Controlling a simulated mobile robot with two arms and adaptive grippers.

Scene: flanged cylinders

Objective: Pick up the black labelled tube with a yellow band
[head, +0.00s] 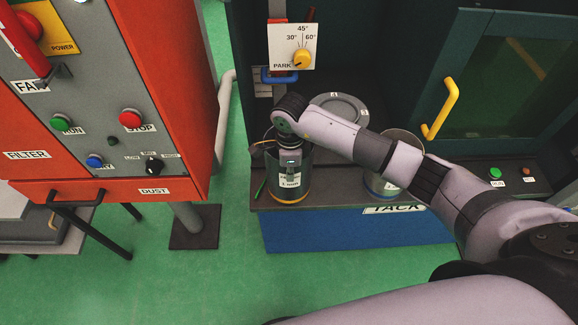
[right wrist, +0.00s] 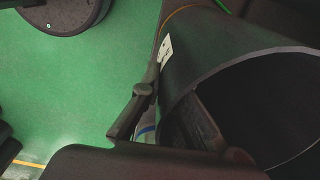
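The black labelled tube (head: 291,190) stands upright on the bench in the head view, with a white label on its side and a yellow band near its foot. Its open mouth and label also show in the right wrist view (right wrist: 235,50). My right gripper (head: 288,164) is at the tube's rim. In the right wrist view, one finger of the gripper (right wrist: 176,88) is outside the wall by the label and the other is inside the mouth. I cannot tell whether they press on the wall. My left gripper is not in view.
A grey cylinder (head: 402,150) with a blue band stands to the right, partly behind my arm. A flanged grey piece (head: 342,103) lies behind. An orange control cabinet (head: 185,100) is at left. A yellow door handle (head: 441,108) juts out at right.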

